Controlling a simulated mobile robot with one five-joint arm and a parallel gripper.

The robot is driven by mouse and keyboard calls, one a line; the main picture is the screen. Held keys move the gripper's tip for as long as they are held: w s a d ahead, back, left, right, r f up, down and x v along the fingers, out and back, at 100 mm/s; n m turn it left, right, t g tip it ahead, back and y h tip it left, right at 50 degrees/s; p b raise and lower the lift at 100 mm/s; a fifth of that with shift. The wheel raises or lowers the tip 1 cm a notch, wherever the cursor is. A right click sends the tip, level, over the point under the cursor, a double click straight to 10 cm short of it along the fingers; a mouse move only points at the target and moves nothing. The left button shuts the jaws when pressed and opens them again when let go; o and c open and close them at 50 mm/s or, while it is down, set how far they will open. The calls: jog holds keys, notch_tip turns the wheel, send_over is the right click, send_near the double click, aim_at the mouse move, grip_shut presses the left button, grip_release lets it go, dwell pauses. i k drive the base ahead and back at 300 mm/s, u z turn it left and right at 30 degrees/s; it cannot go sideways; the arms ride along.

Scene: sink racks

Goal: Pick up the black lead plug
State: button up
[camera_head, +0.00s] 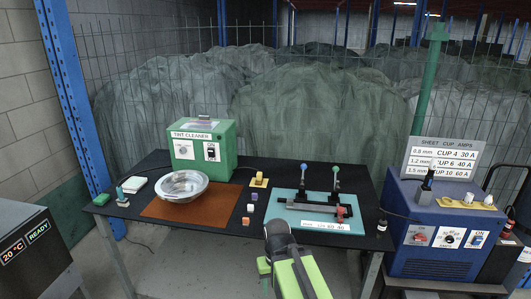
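My gripper (278,235) is at the front edge of the dark table, at the end of my green arm. Its fingertips are too small and dark to tell open from shut, and I see nothing clearly held in it. A black upright piece (427,183) stands on top of the blue machine (435,235) at the right, well apart from my gripper. It may be the black lead plug, but I cannot be sure. A yellow block (467,202) with pale pieces on it lies beside it. A thin dark cable runs over the table's right end towards the machine.
A silver bowl (182,186) sits on a brown mat (205,214) before the green cleaner box (203,146). Small coloured cubes and another yellow block (259,181) lie mid-table. A wire fence stands behind.

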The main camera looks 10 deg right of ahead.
aim_at(381, 228)
jog(key=u, duration=5.05)
jog(key=i, duration=0.1)
jog(key=z, duration=2.75)
jog(key=k, duration=0.25)
jog(key=u, duration=0.6)
jog(key=k, duration=0.3)
jog(key=z, duration=2.4)
jog(key=i, duration=1)
